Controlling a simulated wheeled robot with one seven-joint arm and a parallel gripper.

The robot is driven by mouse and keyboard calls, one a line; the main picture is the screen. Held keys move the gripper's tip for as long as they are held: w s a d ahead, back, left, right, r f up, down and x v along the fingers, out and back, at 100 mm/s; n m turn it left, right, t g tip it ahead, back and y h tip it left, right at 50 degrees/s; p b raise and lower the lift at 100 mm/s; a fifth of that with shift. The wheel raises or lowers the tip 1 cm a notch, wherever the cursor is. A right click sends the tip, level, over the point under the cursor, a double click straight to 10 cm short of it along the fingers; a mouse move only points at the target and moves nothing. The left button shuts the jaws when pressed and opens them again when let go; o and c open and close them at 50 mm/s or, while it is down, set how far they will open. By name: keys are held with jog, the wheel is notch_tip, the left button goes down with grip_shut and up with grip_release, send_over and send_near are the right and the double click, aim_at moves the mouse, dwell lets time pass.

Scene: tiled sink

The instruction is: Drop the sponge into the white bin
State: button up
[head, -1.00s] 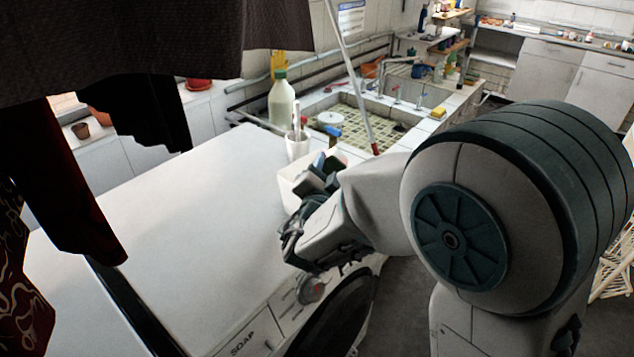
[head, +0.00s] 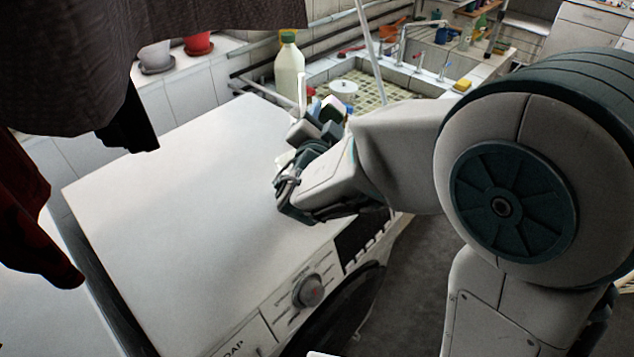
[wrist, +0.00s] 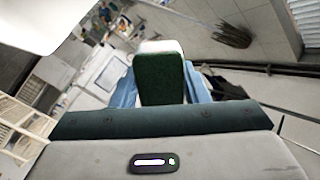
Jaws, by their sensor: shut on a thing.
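My gripper (head: 318,120) is shut on the sponge, which is dark green on one face and white on the other. In the wrist view the sponge (wrist: 160,78) stands up between the blue fingers. In the head view the sponge (head: 331,112) shows small at the fingertips, over the far right corner of the washing machine. The white bin (head: 284,158) is almost wholly hidden behind my gripper, with only a pale sliver showing beside it. I cannot tell whether the sponge is directly over the bin.
The washing machine top (head: 180,180) is bare. A pale bottle with a green cap (head: 289,68) stands behind it. The tiled sink (head: 385,90) lies beyond, with a yellow sponge (head: 462,85) on its edge. Dark cloth (head: 200,45) hangs at upper left.

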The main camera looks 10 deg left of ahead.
jog(key=shift+f+b, duration=1.9)
jog(key=shift+f, duration=0.35)
jog(key=o, duration=1)
jog(key=shift+c, duration=0.2)
jog(key=shift+s, duration=0.1)
jog(key=shift+s, duration=0.15)
jog(key=s, duration=1.3)
jog(key=shift+s+d, duration=0.15)
jog(key=shift+s, duration=0.1)
